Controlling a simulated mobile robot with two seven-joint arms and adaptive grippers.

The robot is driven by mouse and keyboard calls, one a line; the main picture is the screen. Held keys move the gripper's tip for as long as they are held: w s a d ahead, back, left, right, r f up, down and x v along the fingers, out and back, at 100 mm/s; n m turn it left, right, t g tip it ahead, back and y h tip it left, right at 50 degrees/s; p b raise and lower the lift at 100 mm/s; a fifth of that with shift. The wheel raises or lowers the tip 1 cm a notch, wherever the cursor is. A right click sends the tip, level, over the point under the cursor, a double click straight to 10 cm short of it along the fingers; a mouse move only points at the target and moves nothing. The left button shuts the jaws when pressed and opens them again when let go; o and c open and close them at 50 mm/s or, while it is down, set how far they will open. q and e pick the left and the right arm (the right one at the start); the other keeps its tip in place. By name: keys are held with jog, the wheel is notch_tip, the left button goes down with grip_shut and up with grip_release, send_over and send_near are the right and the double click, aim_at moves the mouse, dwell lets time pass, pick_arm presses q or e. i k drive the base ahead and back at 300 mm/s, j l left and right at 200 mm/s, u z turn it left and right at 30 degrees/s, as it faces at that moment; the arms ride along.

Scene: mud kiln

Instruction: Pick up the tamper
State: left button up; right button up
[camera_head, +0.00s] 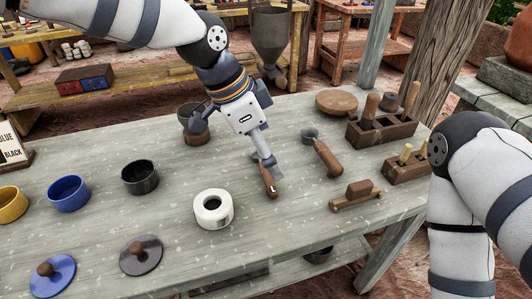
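My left gripper (232,140) reaches down over the middle of the table. Its fingers look spread, one toward a small wooden piece (196,137) and a grey cup-like part, the other toward a wooden-handled tool (269,181). That tool lies on the table with its head partly hidden by the finger; I cannot tell if they touch. A second wooden-handled tool (327,158) with a round grey head lies to the right. I cannot tell for certain which is the tamper. My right gripper is out of view.
On the table (110,215) stand a white ring-shaped pot (213,222), a black cup (139,178), a blue cup (68,194) and a yellow cup (11,204). Two knobbed lids lie in front. Wooden tool holders (378,136) and a round disc (337,102) are at right.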

aim_at(368, 114)
jog(key=k, duration=1)
